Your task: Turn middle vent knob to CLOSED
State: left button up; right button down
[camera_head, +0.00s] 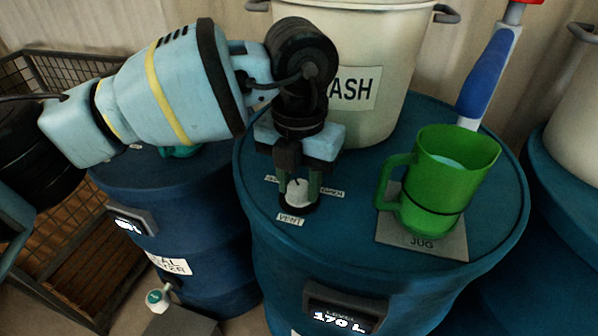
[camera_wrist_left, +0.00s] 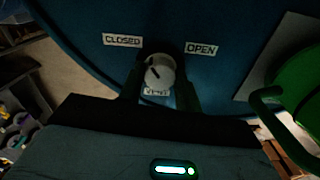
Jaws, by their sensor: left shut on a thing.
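The middle vent knob (camera_head: 297,193) is a pale round knob on the top of the middle blue drum (camera_head: 345,265). My left gripper (camera_head: 299,196) points down at it, with its green fingers on either side, and is shut on it. In the left wrist view the knob (camera_wrist_left: 160,72) shows a dark pointer line slanting toward the upper left, on the CLOSED side. The CLOSED label (camera_wrist_left: 122,40) is at the upper left of the knob and the OPEN label (camera_wrist_left: 201,48) at the upper right. A VENT label (camera_head: 290,219) is partly hidden in the wrist view. My right gripper is not seen.
A green jug (camera_head: 446,185) stands on a grey JUG pad (camera_head: 425,243) right of the knob. A pale WASH bucket (camera_head: 395,45) stands behind my left gripper. A second blue drum (camera_head: 190,215) is at left, beside a wire cage (camera_head: 60,285).

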aim_at(299, 187)
pick_arm(q)
jog(key=shift+w+r+n+p, duration=0.1)
jog(key=shift+r+n+p, duration=0.15)
jog(key=shift+n+p, duration=0.4)
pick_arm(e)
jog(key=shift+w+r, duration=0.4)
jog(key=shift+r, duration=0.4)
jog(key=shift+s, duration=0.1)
pick_arm(q)
jog(key=o, duration=1)
jog(key=shift+f, duration=0.15)
notch_tip(299, 187, up, 8)
jog(key=shift+f, duration=0.1)
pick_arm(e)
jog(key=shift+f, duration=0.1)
